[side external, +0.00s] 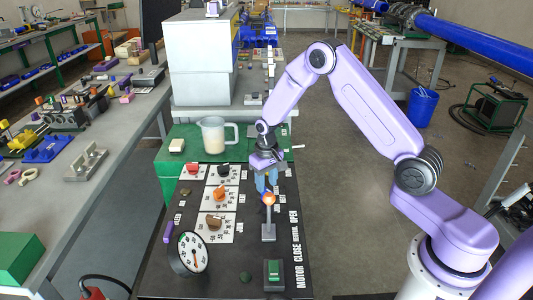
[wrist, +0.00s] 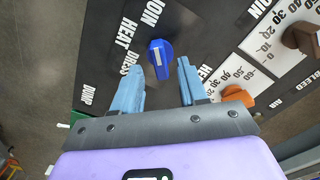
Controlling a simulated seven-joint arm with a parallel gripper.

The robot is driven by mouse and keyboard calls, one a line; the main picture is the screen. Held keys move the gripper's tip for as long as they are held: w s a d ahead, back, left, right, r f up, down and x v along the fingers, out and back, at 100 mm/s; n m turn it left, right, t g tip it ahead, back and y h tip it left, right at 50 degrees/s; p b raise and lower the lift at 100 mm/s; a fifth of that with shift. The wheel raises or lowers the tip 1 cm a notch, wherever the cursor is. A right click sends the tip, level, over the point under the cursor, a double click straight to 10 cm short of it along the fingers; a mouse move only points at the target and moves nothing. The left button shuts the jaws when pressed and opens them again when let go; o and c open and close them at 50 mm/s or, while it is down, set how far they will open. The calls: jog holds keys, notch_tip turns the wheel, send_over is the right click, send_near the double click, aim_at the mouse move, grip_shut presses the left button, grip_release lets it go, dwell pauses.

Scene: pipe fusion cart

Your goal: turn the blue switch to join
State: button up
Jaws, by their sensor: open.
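The blue switch (wrist: 161,55) shows in the wrist view on the dark panel, just beyond my fingertips. A white mark lies on its left part. The words JOIN (wrist: 151,12), HEAT (wrist: 122,32), DRESS and DUMP are printed around its upper and left sides. My gripper (wrist: 160,66) is open, with its two light blue fingers on either side of the switch's near end. I cannot tell whether they touch it. In the side view my gripper (side external: 267,184) points down over the panel's far part, and I cannot make out the switch there.
A lever with an orange ball (side external: 268,199) stands close in front of my gripper. Red, black, orange (side external: 221,194) and brown (side external: 214,221) knobs sit on white dials to the left. A gauge (side external: 188,252) and green switch (side external: 274,271) are nearer. A jug (side external: 215,136) stands behind.

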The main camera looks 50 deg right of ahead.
aim_at(266, 189)
notch_tip(266, 189, up, 15)
dwell(0.4)
jog(key=shift+r, duration=0.1)
jog(key=s+a+r+n, duration=0.2)
jog(key=s+a+n, duration=0.25)
jog(key=s, duration=0.45)
jog(key=s+a+r+n, duration=0.25)
jog(key=s+a, duration=0.25)
jog(key=s, duration=0.3)
jog(key=s+d+n, duration=0.2)
jog(key=s+n, duration=0.4)
jog(key=s, duration=1.3)
jog(key=shift+d+f+n, duration=0.25)
jog(key=shift+d+n, duration=0.15)
